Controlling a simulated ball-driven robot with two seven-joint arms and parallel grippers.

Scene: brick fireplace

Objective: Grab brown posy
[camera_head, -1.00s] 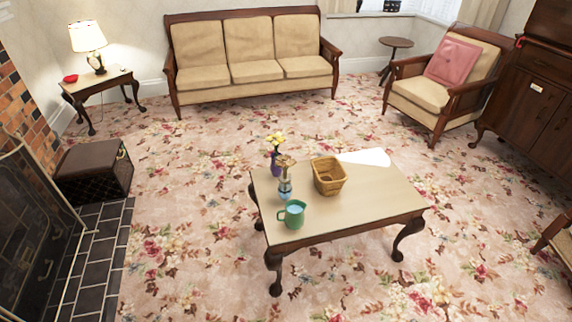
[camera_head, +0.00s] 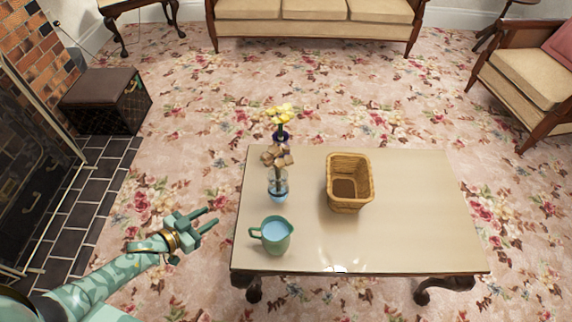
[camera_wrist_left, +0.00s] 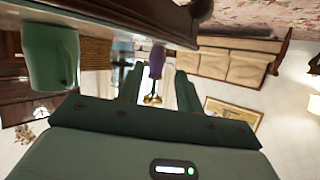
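The brown posy (camera_head: 277,157) stands in a clear and blue vase (camera_head: 278,190) near the left side of the table (camera_head: 410,225). A vase with yellow flowers (camera_head: 281,112) stands just behind it. My left gripper (camera_head: 212,219) is open and empty, left of the table, apart from the posy and in front of it. In the left wrist view, which is upside down, the open fingers (camera_wrist_left: 158,85) show with a purple vase (camera_wrist_left: 157,62) between them in the distance. The blue vase also shows there (camera_wrist_left: 122,48); its posy is mostly hidden. My right gripper is not in view.
A green mug (camera_head: 274,237) with blue inside stands at the table's near left corner, close to my left gripper. A wicker basket (camera_head: 349,181) stands right of the posy. The table's right part is clear. A brown box (camera_head: 107,98) stands by the fireplace.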

